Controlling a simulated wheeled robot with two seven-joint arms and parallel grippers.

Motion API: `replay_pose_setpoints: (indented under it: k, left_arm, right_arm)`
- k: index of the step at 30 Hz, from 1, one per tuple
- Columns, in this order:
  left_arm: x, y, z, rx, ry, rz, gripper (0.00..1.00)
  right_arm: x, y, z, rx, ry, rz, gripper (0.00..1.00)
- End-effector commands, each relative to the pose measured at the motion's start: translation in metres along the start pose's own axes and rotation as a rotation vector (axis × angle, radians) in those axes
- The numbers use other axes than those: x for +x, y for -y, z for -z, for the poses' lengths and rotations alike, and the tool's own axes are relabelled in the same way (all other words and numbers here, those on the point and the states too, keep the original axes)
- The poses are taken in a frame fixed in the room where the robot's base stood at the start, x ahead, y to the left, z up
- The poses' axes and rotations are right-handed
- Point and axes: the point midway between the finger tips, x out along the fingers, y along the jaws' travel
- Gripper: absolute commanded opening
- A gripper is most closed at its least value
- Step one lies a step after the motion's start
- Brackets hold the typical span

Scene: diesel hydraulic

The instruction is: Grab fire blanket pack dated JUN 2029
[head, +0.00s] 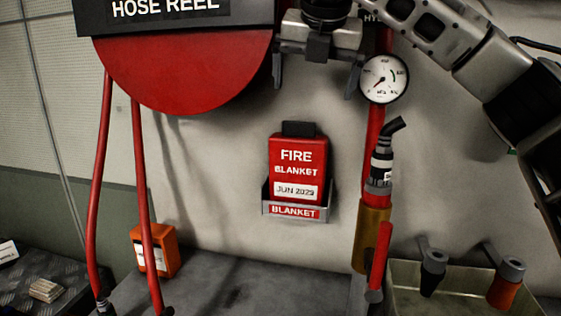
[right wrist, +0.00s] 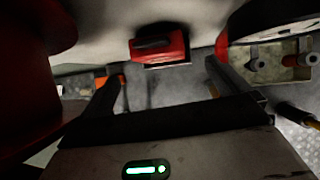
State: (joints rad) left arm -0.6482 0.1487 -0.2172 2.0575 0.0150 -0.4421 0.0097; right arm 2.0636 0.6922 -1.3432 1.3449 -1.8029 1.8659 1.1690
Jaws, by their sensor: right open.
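The red fire blanket pack (head: 298,172) stands upright in a grey wall holder (head: 267,209) in the head view. Its white label appears to read JUN 2029, and a dark tab (head: 298,129) sticks up from its top. My right gripper (head: 315,85) is open and empty, fingers pointing down, above the pack and apart from it. In the right wrist view the pack (right wrist: 175,46) with its dark tab shows beyond the gap between the open fingers (right wrist: 165,75). My left gripper is not in view.
A red hose reel (head: 185,70) with hanging hoses is left of the gripper. A gauge (head: 384,79) and a red pipe with a nozzle (head: 382,160) stand close on the right. An orange box (head: 153,251) is lower left; a tray (head: 450,303) with nozzles is lower right.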

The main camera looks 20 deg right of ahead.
Motion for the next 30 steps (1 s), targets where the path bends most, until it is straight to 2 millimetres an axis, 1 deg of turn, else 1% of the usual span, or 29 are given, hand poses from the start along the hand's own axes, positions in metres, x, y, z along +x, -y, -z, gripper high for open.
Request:
replay_pose_setpoints:
  k: [2, 4, 9, 12, 19, 22, 25, 30]
  left_arm:
    - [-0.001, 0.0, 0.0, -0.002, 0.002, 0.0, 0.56]
    - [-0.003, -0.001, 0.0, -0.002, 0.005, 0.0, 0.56]
    - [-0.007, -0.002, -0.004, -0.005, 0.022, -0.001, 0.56]
    - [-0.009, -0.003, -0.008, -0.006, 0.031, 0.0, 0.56]
    - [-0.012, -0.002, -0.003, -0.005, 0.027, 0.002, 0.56]
    - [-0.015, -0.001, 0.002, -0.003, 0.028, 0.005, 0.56]
    - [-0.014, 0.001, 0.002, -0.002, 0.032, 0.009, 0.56]
    - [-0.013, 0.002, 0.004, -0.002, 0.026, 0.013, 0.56]
  right_arm:
    - [0.005, 0.0, 0.0, 0.0, -0.001, 0.001, 1.0]
    - [0.014, 0.0, -0.001, 0.0, -0.001, 0.001, 1.0]
    - [0.045, 0.001, -0.001, -0.001, -0.002, 0.003, 1.0]
    - [0.058, 0.0, -0.001, -0.001, -0.001, 0.001, 1.0]
    - [0.075, -0.001, -0.002, 0.0, -0.002, 0.002, 1.0]
    - [0.09, -0.002, -0.003, 0.0, -0.002, 0.003, 1.0]
    - [0.106, -0.003, -0.003, 0.001, -0.002, 0.003, 1.0]
    - [0.119, -0.003, -0.002, 0.001, 0.0, 0.0, 1.0]
